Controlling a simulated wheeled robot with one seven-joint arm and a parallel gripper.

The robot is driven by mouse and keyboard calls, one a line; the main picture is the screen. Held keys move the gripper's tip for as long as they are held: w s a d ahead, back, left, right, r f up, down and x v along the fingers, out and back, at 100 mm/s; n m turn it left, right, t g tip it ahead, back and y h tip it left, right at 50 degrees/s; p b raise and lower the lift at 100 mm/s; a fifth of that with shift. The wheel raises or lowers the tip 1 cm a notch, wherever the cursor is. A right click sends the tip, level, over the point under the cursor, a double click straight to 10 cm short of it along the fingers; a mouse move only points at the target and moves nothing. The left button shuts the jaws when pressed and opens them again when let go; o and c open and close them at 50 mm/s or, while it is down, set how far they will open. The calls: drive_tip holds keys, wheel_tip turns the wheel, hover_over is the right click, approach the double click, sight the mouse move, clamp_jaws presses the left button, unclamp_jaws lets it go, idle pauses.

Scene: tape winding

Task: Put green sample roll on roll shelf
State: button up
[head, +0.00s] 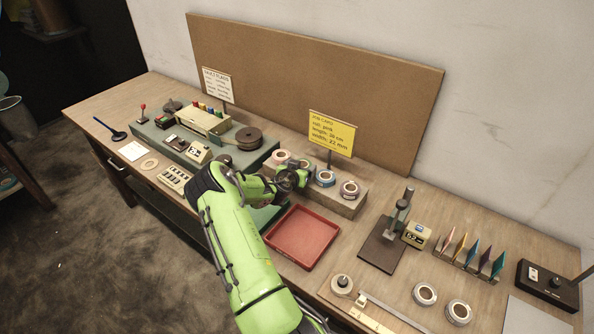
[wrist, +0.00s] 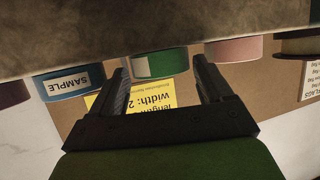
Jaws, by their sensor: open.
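The green sample roll (wrist: 160,64) has a white label patch and shows in the wrist view, which is upside down. It appears to rest on the roll shelf (wrist: 150,30), between the blue roll marked SAMPLE (wrist: 72,82) and a pink roll (wrist: 233,50). My gripper (wrist: 163,78) is open, with one finger on each side of the green roll and small gaps visible. In the head view my gripper (head: 294,178) is at the front of the shelf (head: 338,204) and largely hides the green roll.
An empty red tray (head: 302,238) lies in front of the shelf. A purple-brown roll (head: 349,189) stands at the shelf's right end. The winding machine (head: 215,148) is to the left, and a stand on a dark base (head: 382,245) is to the right. A yellow job card (head: 332,134) rises behind.

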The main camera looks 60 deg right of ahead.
drive_tip(key=v, duration=1.1)
drive_tip(key=shift+a+r+b, duration=0.25)
drive_tip(key=shift+a+b, duration=0.1)
drive_tip(key=shift+b, duration=0.05)
drive_tip(key=w+a+r+n+t+y, duration=0.1)
drive_tip(key=w+a+r+n+y, duration=0.2)
drive_tip(key=a, duration=0.5)
drive_tip(key=w+a+r+t+y, duration=0.1)
drive_tip(key=a+r+y, duration=0.3)
drive_tip(key=a, duration=0.5)
drive_tip(key=w+a+r+n+t+y, duration=0.1)
drive_tip(key=a+r+n, duration=0.1)
drive_tip(key=a+r, duration=0.5)
drive_tip(key=s+a+r+n+y, duration=0.2)
drive_tip(key=s+a+n, duration=0.4)
drive_tip(key=a, duration=0.4)
drive_tip(key=s+a+r+n+t+y, duration=0.1)
drive_tip(key=s+a+r+n+y, duration=0.2)
drive_tip(key=s+a, duration=0.4)
drive_tip(key=a+r+n, duration=0.1)
drive_tip(key=a+n, duration=0.1)
drive_tip(key=a, duration=0.1)
drive_tip(key=shift+s+a+n, duration=0.3)
drive_tip(key=shift+a+n, duration=0.1)
drive_tip(key=shift+r, duration=0.1)
